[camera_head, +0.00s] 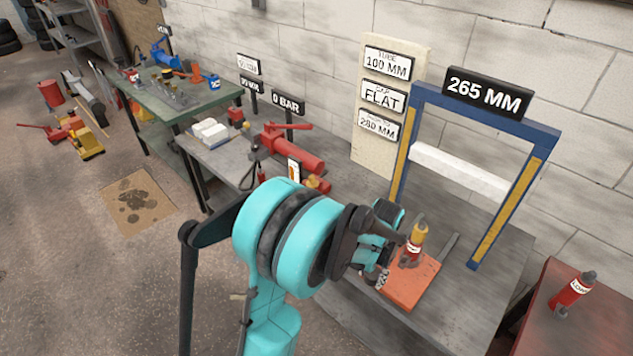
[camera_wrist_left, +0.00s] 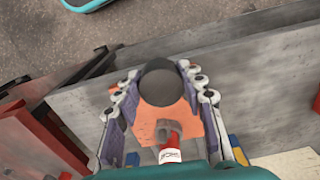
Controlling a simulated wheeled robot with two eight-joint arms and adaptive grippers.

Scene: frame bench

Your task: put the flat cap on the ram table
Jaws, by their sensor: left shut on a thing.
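My left gripper (camera_head: 385,277) is low over the front left part of an orange plate (camera_head: 416,288), which looks like the ram table. In the left wrist view its two fingers (camera_wrist_left: 162,100) close on a dark round disc, the flat cap (camera_wrist_left: 160,82). The orange plate (camera_wrist_left: 182,112) shows below the cap; I cannot tell whether they touch. In the head view the gripper hides most of the cap. A red ram with a yellow top (camera_head: 417,238) stands upright on the plate, just beyond the gripper. My right gripper is not in view.
A blue frame (camera_head: 403,160) with a white crossbar (camera_head: 455,170) and a "265 MM" sign (camera_head: 488,95) stands behind the plate. A sign board (camera_head: 362,150) reads "FLAT". A red pump (camera_head: 292,152) lies at back left.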

